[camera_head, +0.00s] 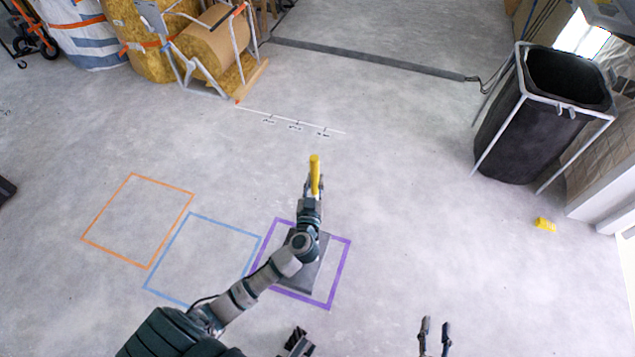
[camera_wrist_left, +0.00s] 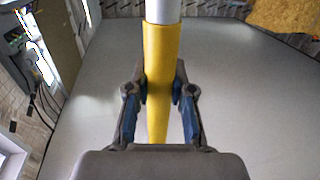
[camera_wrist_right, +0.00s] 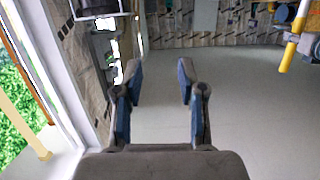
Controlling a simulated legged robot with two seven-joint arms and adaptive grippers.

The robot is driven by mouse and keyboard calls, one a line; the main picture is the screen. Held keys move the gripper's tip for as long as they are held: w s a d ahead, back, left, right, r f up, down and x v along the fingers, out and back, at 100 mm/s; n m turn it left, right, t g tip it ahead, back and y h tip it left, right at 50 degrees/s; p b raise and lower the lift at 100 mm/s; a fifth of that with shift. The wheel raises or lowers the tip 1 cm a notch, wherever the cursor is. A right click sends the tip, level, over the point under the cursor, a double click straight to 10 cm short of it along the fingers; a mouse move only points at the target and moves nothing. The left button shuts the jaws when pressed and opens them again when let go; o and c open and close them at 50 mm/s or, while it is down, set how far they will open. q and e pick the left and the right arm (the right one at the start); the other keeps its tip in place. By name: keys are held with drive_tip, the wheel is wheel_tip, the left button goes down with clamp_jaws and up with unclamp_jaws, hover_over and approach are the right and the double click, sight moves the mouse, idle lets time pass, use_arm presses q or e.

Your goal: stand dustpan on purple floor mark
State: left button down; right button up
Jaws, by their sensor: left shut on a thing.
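The dustpan has a long yellow handle (camera_head: 315,166) and a dark grey pan (camera_head: 308,274). My left gripper (camera_head: 314,185) is shut around the yellow handle, which also shows upright between the fingers in the left wrist view (camera_wrist_left: 158,60). The pan appears inside the purple floor mark (camera_head: 340,268), partly hidden by my left arm. I cannot tell whether the pan touches the floor. My right gripper (camera_head: 435,335) is open and empty at the bottom edge. In the right wrist view its fingers are apart (camera_wrist_right: 158,85), and the yellow handle (camera_wrist_right: 291,55) shows at upper right.
An orange floor square (camera_head: 108,205) and a blue one (camera_head: 222,224) lie left of the purple mark. A black bin (camera_head: 520,135) in a white frame stands at upper right. A small yellow object (camera_head: 545,225) lies near it. The floor between is clear.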

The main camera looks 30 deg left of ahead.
use_arm(q)
drive_tip(key=shift+f, duration=0.15)
drive_tip(key=shift+a, duration=0.1)
use_arm(e)
drive_tip(key=shift+w+a+r+t, duration=0.1)
drive_tip(key=shift+a+r+t, duration=0.05)
drive_tip(key=shift+r+t, duration=0.15)
drive_tip(key=shift+w+a+r+t, duration=0.1)
drive_tip(key=shift+r+t, duration=0.1)
drive_tip(key=shift+r, duration=0.2)
use_arm(q)
drive_tip(key=c, duration=1)
unclamp_jaws()
use_arm(e)
drive_tip(key=shift+d+f, duration=0.1)
use_arm(q)
drive_tip(key=shift+s, duration=0.15)
